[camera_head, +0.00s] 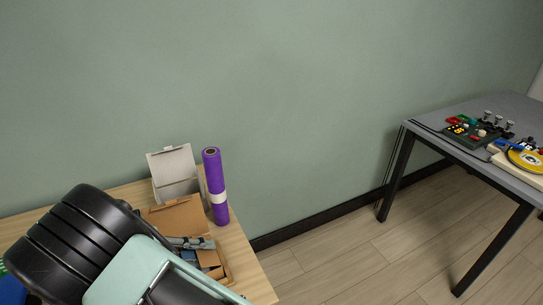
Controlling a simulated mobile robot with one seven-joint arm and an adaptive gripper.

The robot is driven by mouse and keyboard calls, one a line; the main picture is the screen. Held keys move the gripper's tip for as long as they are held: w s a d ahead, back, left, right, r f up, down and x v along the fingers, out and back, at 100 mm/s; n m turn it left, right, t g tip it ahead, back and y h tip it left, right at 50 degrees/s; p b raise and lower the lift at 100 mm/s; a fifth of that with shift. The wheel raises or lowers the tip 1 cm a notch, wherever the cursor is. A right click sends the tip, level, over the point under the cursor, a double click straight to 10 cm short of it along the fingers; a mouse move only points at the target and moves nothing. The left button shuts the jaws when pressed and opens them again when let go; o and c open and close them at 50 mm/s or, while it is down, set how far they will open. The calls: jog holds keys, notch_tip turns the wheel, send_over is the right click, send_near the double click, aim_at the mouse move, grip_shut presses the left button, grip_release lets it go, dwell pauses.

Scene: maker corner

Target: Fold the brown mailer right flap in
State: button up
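The brown mailer (179,216) is an open cardboard box on the wooden table at the lower left. A wide brown panel stands up at its back. A brown edge (227,267) shows at its right side, but I cannot tell how far the right flap is folded. Grey-blue and dark items (208,259) show inside or over the box. My black and mint-green arm covers the front and left of the mailer.
A pale grey box (174,165) with its lid up stands behind the mailer. A purple roll (214,185) stands upright to its right. The wooden table (250,272) ends just right of these. A grey table (437,118) with electronics stands far right, with clear floor between.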

jog(key=y+p, duration=0.1)
jog(key=d+r+g+y+p, duration=0.1)
jog(key=y, duration=0.1)
jog(key=r+g+y+p, duration=0.1)
jog(key=y, duration=0.1)
jog(key=shift+w+d, duration=0.2)
jog(key=shift+w, duration=0.1)
jog(key=y+p, duration=0.1)
jog(key=d+g+y+p, duration=0.1)
jog(key=y, duration=0.1)
jog(key=g+y+p, duration=0.1)
jog(key=y, duration=0.1)
jog(key=shift+w+d+r, duration=0.15)
jog(key=shift+w+d, duration=0.05)
jog(key=shift+w, duration=0.2)
jog(key=shift+r+g, duration=0.15)
jog(key=shift+g, duration=0.15)
notch_tip(320, 180, up, 10)
jog(key=a, duration=0.1)
jog(key=w+d+r+m+t+y+p, duration=0.1)
jog(key=w+d+r, duration=0.3)
jog(key=d, duration=0.5)
jog(key=w+d+r+m+t+y+p, duration=0.1)
jog(key=w+d+r, duration=0.4)
jog(key=d, duration=0.4)
jog(key=shift+a, duration=0.1)
